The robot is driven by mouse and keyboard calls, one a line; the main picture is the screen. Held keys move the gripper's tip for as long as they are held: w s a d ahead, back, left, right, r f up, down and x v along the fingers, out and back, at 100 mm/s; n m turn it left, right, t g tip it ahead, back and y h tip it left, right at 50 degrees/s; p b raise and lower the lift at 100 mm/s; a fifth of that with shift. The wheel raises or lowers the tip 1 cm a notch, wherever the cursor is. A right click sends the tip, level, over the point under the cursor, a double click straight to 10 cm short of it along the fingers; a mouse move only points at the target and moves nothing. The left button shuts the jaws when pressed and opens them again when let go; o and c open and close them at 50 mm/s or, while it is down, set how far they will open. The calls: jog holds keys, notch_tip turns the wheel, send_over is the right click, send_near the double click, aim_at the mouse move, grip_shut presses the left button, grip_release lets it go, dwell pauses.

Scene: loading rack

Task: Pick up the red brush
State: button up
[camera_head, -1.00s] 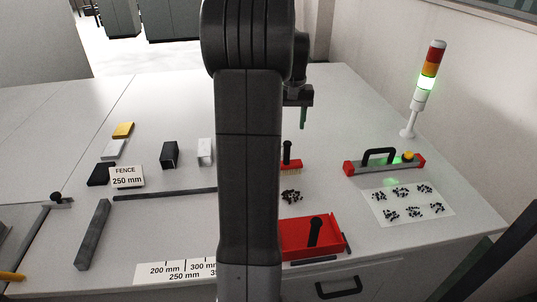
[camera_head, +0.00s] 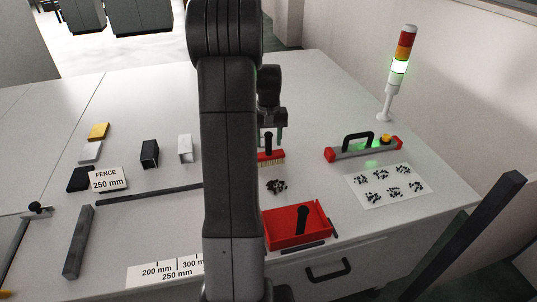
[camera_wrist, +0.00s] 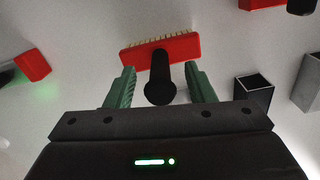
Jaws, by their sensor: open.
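The red brush (camera_head: 270,157) stands on the white table with its pale bristles showing and its black handle upright. In the wrist view the red brush (camera_wrist: 178,50) lies just beyond my fingertips, with its black handle (camera_wrist: 160,82) pointing toward the camera. My gripper (camera_head: 272,138) is over the brush from behind. In the wrist view my gripper (camera_wrist: 160,85) has its two green fingers apart, one on each side of the handle. A gap shows between the handle and each finger.
A red dustpan (camera_head: 297,228) with a black handle lies in front, with a dark pile of bits (camera_head: 276,187) between. A red-ended bar magnet tool (camera_head: 362,149) and a sheet with dark clusters (camera_head: 388,186) lie right. A signal light (camera_head: 398,72) stands behind them.

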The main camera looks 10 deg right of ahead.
jog(key=shift+f, duration=1.25)
grip_shut()
jog(key=shift+r, duration=0.15)
notch_tip(320, 180, up, 10)
jog(key=shift+f+b, duration=0.1)
jog(key=shift+b, duration=0.55)
